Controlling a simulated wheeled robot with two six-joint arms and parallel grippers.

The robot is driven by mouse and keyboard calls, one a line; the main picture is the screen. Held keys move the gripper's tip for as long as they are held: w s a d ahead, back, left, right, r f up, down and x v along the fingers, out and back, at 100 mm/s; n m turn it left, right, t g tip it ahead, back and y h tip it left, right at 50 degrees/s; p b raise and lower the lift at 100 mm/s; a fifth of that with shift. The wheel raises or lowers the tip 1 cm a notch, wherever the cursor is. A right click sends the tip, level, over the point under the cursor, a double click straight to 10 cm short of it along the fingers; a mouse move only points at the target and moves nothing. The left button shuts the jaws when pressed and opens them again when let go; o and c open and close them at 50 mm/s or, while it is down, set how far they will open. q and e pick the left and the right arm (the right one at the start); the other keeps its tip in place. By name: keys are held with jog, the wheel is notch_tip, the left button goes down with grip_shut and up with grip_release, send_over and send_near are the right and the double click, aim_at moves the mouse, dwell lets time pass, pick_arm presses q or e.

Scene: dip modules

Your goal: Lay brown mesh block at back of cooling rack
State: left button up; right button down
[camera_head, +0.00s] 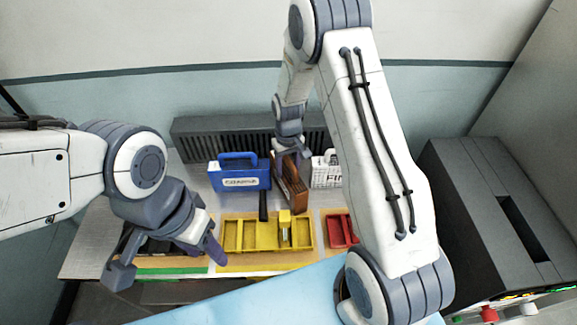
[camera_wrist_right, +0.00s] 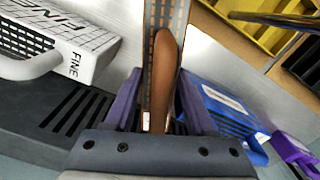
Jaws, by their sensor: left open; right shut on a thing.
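The brown mesh block (camera_head: 294,190) is a brown slab with a handle, standing on edge between the blue and white blocks. In the right wrist view its brown handle (camera_wrist_right: 163,75) lies between the fingers of my right gripper (camera_wrist_right: 160,103), with its mesh face beyond. My right gripper (camera_head: 288,152) is shut on it from above. I cannot tell whether the block touches anything below. The cooling rack (camera_head: 192,143) is a dark slotted rack along the back wall; it also shows in the right wrist view (camera_wrist_right: 72,128). My left gripper (camera_head: 166,262) is open and empty at the front left.
A blue block (camera_head: 238,174) stands left of the brown block, a white block (camera_head: 327,175) marked FINE right of it. A yellow tray (camera_head: 230,236) and a red tray (camera_head: 334,229) lie in front. A large dark grey machine (camera_head: 480,220) stands at the right.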

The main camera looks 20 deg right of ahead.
jog(key=shift+f, duration=0.15)
jog(key=shift+c, duration=1.2)
grip_release()
